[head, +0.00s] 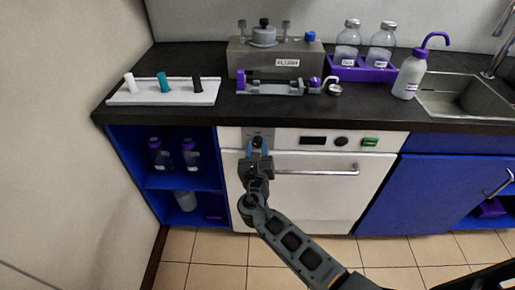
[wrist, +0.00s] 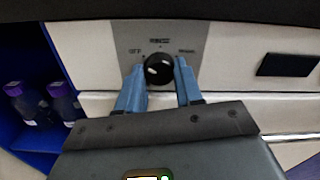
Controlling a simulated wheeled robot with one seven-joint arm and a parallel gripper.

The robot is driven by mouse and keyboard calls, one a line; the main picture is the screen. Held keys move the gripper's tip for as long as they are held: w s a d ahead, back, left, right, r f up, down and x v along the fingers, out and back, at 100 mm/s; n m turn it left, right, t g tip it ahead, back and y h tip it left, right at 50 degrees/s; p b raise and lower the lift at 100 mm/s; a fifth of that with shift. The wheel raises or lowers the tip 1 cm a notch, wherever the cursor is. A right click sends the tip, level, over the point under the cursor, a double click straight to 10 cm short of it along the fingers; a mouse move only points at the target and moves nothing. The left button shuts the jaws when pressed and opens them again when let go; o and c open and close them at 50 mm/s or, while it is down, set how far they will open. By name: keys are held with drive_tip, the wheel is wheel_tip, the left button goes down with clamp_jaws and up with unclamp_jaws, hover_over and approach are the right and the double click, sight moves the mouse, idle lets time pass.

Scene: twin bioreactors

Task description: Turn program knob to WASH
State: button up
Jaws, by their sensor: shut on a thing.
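The program knob (wrist: 158,70) is a round black dial on a grey panel (wrist: 190,30) at the upper left of the white washer front (head: 315,195). The panel has small labels: one at the left seems to read OFF, one on top RINSE, and the right one is blurred. White marks show on the knob, but I cannot tell clearly which label it points at. My gripper (head: 257,147) has its two blue fingers on either side of the knob, shut on it. In the head view the gripper hides most of the knob.
A door handle bar (head: 318,171) runs across the washer just right of my gripper. A dark display (head: 312,141), a second black knob (head: 341,141) and a green button (head: 370,142) sit further right. The black countertop (head: 225,110) overhangs above. An open blue shelf (head: 170,180) with bottles is at the left.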

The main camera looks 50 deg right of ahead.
drive_tip(key=shift+c, duration=0.7)
